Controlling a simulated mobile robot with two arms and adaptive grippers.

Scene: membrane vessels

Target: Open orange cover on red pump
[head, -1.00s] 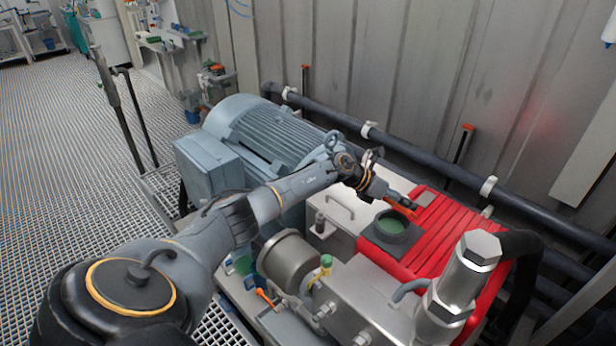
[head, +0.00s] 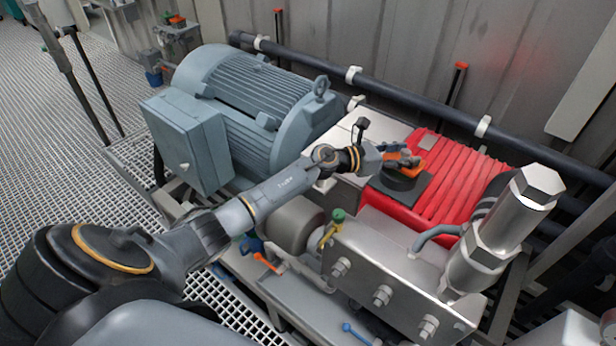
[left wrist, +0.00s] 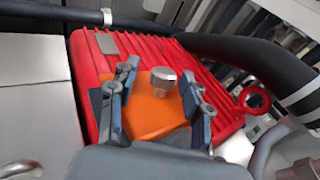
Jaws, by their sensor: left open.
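The red pump (head: 465,185) has a ribbed top and stands right of centre in the head view. At its near left corner is a dark square seat with a round collar (head: 402,182). The orange cover (head: 434,160) shows behind the collar, partly hidden by my left gripper (head: 408,158). In the left wrist view the orange cover (left wrist: 150,112), with a silver knob (left wrist: 163,80), lies between the fingers of my open left gripper (left wrist: 160,72). I cannot tell whether the fingers touch it, or its exact tilt. My right gripper is not in view.
A grey-blue motor (head: 255,105) stands left of the pump. A steel block with bolts (head: 395,280) and a tall steel fitting (head: 500,230) stand in front. A dark pipe (head: 400,95) runs along the wall behind. Grated floor (head: 60,200) lies open at the left.

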